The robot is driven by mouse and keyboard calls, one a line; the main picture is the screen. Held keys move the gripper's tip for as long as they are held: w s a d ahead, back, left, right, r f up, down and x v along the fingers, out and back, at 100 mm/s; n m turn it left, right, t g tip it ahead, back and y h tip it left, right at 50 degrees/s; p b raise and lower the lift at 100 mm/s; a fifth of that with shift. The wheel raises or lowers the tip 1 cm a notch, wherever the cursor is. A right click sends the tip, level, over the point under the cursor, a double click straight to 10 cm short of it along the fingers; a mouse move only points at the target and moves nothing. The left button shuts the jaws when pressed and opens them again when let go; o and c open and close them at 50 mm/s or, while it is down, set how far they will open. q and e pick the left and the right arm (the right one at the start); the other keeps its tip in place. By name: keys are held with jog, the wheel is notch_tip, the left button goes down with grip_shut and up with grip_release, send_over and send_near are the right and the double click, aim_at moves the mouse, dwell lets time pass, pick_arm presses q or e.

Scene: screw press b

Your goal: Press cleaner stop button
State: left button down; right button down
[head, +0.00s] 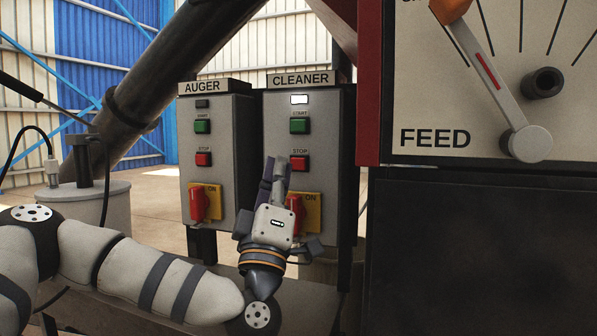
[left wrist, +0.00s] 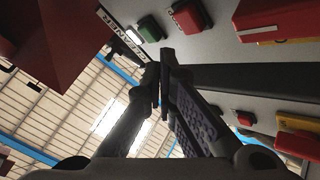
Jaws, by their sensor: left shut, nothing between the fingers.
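The CLEANER box (head: 327,200) is a grey panel with a lit white indicator at the top, a green START button (head: 300,126) and a red STOP button (head: 301,164) below it. My left gripper (head: 284,168) is shut and empty, its fingers pointing up in front of this panel, with the tips just beside the STOP button. Whether they touch it I cannot tell. In the left wrist view the shut fingers (left wrist: 161,76) show near the red STOP button (left wrist: 187,17), with a gap between them in the picture. My right gripper is not in view.
The AUGER box (head: 228,150) stands just left, with similar buttons and a dark indicator. Red rotary switches on yellow plates sit below the buttons; the CLEANER switch (head: 294,212) is partly behind my gripper. A FEED dial panel (head: 435,100) stands at the right.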

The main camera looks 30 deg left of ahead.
aim_at(298, 164)
pick_arm(q)
jog(key=shift+w+a, duration=0.25)
jog(key=shift+w, duration=0.8)
dwell(0.6)
jog(key=shift+w+a, duration=0.1)
jog(key=shift+w, duration=0.3)
jog(key=shift+w+a, duration=0.1)
jog(key=shift+w, duration=0.35)
dwell(0.5)
jog(key=shift+s+r, duration=0.1)
jog(key=shift+s+d, duration=0.2)
jog(key=shift+s, duration=0.6)
